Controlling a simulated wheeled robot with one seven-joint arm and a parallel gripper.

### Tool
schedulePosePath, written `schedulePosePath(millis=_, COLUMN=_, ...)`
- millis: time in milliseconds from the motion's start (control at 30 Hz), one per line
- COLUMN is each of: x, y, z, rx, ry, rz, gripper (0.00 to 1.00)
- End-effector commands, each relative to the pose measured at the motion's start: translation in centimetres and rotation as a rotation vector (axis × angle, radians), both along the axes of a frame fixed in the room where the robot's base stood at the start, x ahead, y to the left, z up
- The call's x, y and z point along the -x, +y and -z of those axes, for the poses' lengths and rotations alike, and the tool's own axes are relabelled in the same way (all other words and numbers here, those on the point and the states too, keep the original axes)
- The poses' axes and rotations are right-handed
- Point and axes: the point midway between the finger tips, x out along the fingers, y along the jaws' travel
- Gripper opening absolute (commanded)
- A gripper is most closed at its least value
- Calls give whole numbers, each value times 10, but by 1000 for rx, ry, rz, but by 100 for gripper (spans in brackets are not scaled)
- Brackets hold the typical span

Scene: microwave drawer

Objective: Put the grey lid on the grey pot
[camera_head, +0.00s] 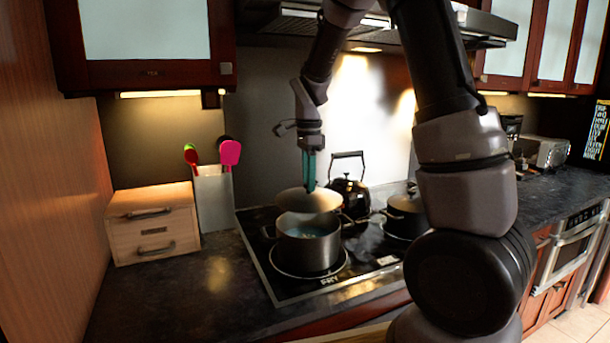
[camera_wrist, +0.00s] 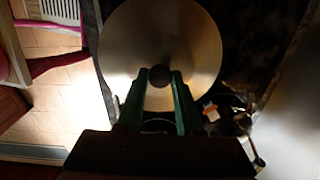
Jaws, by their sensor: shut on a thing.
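The grey lid (camera_head: 308,200) is a round, shallow disc held above the grey pot. My gripper (camera_head: 309,188), with green fingers, points down and is shut on the lid's dark knob. In the wrist view the lid (camera_wrist: 165,35) fills the middle, with the knob (camera_wrist: 160,76) between the fingertips of my gripper (camera_wrist: 160,80). The grey pot (camera_head: 308,248) stands open on the front left of the cooktop, with something pale inside. The lid hangs over the pot's back rim, and a gap shows between them at the front. The wrist view hides most of the pot behind the lid.
A black kettle (camera_head: 349,192) stands just behind and right of the pot. Another lidded pot (camera_head: 407,212) is on the cooktop's right. A wooden box (camera_head: 153,224) and a utensil holder (camera_head: 213,198) stand on the left. The counter left of the cooktop is clear.

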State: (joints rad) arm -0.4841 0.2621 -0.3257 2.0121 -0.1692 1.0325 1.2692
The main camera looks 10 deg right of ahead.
Motion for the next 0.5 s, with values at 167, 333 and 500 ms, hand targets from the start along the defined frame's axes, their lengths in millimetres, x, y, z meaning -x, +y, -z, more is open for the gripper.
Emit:
schedulePosePath(millis=167, x=0, y=0, z=0, rx=0, ry=0, rz=0, gripper=0)
schedulePosePath(millis=333, x=0, y=0, z=0, rx=0, ry=0, rz=0, gripper=0)
schedulePosePath(millis=500, x=0, y=0, z=6, rx=1, ry=2, rz=0, gripper=0)
